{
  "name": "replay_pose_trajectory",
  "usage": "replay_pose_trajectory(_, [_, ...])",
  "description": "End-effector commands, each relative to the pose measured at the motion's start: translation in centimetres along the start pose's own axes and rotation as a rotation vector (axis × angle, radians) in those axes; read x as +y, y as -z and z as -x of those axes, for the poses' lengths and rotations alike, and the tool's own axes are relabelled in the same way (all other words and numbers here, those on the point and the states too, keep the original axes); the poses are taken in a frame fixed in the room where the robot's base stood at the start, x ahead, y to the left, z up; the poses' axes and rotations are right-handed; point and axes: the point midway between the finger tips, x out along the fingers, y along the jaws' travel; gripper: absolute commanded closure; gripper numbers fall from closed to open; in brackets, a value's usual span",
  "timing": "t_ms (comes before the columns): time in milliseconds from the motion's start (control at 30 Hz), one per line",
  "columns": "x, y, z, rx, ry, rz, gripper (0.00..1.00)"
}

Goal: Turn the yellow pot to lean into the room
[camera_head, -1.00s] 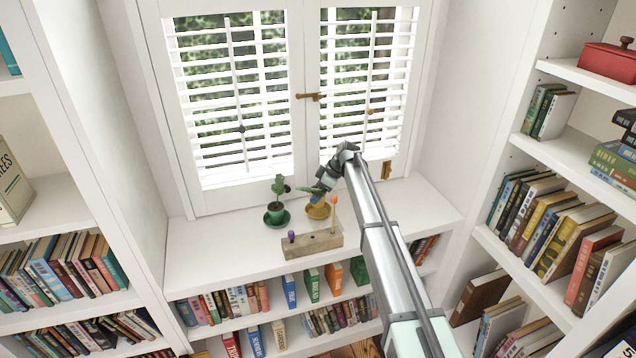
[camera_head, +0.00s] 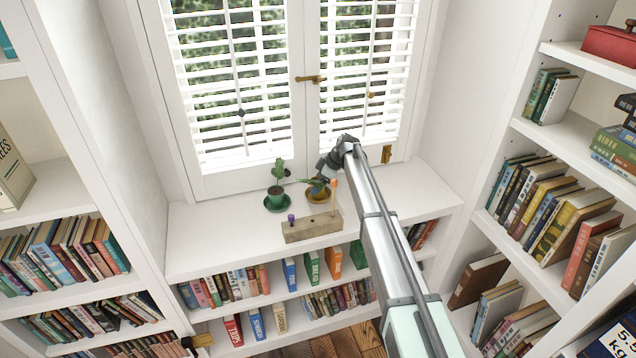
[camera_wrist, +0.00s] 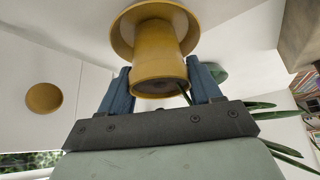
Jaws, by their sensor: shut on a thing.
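The yellow pot (camera_head: 318,197) stands on the white sill in front of the shuttered window, in a matching yellow saucer. In the wrist view the pot (camera_wrist: 160,62) sits between the blue fingers of my gripper (camera_wrist: 161,84), which is shut on it near the rim. The yellow saucer (camera_wrist: 122,36) shows beyond the pot there. Long green leaves (camera_wrist: 285,150) stick out at the right of the wrist view. In the head view my gripper (camera_head: 321,181) partly covers the pot and its plant, so the plant's lean is hard to tell.
A cactus in a green pot (camera_head: 276,190) with a green saucer (camera_head: 277,203) stands close on the left. A wooden block (camera_head: 311,228) with a purple-topped and an orange-topped piece stands just in front. The sill is clear to the right. Bookshelves flank both sides.

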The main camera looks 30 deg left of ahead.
Motion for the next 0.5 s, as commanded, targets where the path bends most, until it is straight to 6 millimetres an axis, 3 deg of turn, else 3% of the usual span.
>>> replay_pose_trajectory(67, [0.01,0.03,0.04,0.001,0.0,0.0,0.85])
replay_pose_trajectory(100, [0.01,0.03,0.04,0.001,0.0,0.0,0.33])
replay_pose_trajectory(367, [0.0,0.01,0.02,0.0,0.0,0.0,0.08])
replay_pose_trajectory(500, [0.0,0.01,0.02,0.0,0.0,0.0,0.07])
